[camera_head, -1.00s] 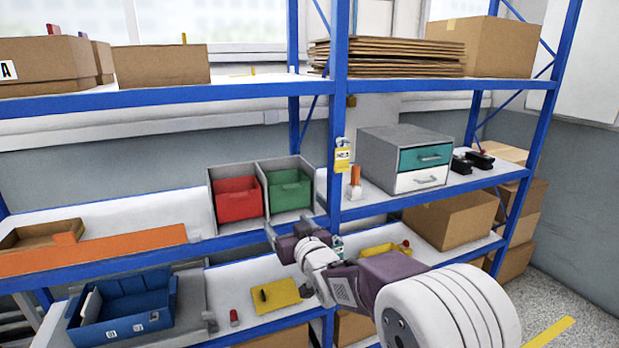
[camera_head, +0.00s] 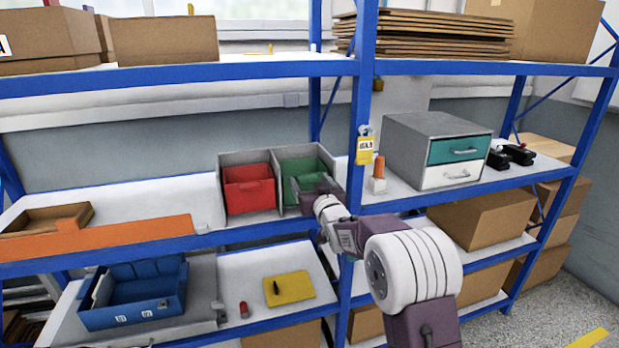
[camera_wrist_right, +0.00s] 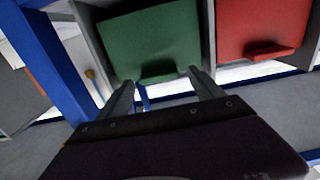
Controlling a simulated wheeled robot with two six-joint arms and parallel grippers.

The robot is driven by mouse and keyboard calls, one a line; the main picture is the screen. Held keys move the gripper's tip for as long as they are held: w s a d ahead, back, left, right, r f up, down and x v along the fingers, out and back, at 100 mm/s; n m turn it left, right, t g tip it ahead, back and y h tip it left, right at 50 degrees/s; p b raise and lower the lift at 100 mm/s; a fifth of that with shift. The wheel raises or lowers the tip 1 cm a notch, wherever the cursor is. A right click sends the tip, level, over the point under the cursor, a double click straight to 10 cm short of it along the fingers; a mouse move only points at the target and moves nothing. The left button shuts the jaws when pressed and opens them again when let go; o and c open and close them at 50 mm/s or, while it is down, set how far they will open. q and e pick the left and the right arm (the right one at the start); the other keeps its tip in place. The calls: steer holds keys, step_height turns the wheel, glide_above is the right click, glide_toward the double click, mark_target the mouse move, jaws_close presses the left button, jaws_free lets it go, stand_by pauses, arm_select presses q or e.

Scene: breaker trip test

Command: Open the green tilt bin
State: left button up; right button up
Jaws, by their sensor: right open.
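The green tilt bin (camera_head: 302,170) sits in the right half of a grey housing on the middle shelf. In the right wrist view the green bin (camera_wrist_right: 155,40) fills the top middle, with a lip along its lower front edge. Its front looks closed. My right gripper (camera_head: 318,186) is open in front of the green bin and covers part of its face in the head view. In the right wrist view the open fingers (camera_wrist_right: 166,90) are spread on either side of the bin's lip, with nothing held. Contact cannot be told. My left gripper does not show.
A red bin (camera_head: 249,188) is beside the green one on the left. A blue upright post (camera_head: 359,130) with a yellow tag (camera_head: 366,150) stands close on the right. An orange-topped item (camera_head: 378,173) and a grey drawer unit (camera_head: 437,150) are further right.

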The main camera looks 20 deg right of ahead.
steer(key=shift+w, duration=0.3)
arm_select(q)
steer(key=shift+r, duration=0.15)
arm_select(e)
steer(key=shift+w, duration=0.2)
jaws_close()
